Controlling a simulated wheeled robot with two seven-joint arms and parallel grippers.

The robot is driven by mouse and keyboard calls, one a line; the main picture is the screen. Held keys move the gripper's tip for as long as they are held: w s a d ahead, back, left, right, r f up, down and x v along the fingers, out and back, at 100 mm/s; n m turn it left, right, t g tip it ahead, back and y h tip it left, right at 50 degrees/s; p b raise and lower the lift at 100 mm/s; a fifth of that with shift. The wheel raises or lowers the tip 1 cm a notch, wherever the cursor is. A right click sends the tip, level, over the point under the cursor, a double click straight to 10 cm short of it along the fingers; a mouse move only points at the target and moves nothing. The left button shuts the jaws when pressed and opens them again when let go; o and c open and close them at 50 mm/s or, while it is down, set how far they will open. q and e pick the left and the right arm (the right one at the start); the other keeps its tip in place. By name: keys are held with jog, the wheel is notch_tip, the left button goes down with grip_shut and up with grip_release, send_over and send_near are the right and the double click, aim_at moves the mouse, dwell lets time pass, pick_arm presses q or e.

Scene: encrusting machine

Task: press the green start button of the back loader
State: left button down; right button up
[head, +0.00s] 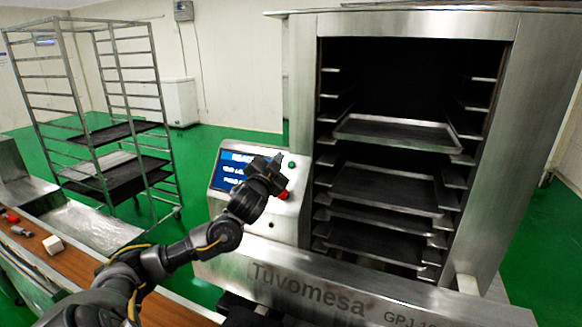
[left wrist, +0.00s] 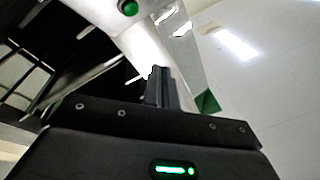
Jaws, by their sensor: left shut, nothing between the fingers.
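The back loader (head: 300,25) is a steel cabinet with a control panel on its left side. Its green start button (head: 292,165) sits at the panel's upper right, above a red button (head: 283,195). The green button also shows at the top of the left wrist view (left wrist: 129,8). My left gripper (head: 274,163) is shut and empty, in front of the panel, just left of the green button in the head view. It partly covers the blue screen (head: 228,172). Its shut fingers (left wrist: 160,75) show in the left wrist view, apart from the button. My right gripper is not in view.
Several trays (head: 400,132) rest on the loader's open shelves. A wire rack (head: 75,110) with dark trays stands at the back left. A brown conveyor belt (head: 80,265) with a small white block (head: 53,245) runs along the lower left.

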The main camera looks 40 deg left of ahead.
aim_at(291, 165)
pick_arm(q)
jog(key=w+f, duration=0.1)
jog(key=w+a+f+b, duration=0.1)
jog(key=w, duration=0.1)
jog(key=w+f+b, duration=0.1)
jog(key=w+f, duration=0.1)
jog(key=shift+w+a, duration=0.25)
jog(key=shift+a, duration=0.1)
dwell(1.1)
jog(key=shift+w+f, duration=0.15)
dwell(0.6)
jog(key=shift+w+a+f, duration=0.1)
jog(key=shift+w+f, duration=0.05)
jog(key=shift+w, duration=0.1)
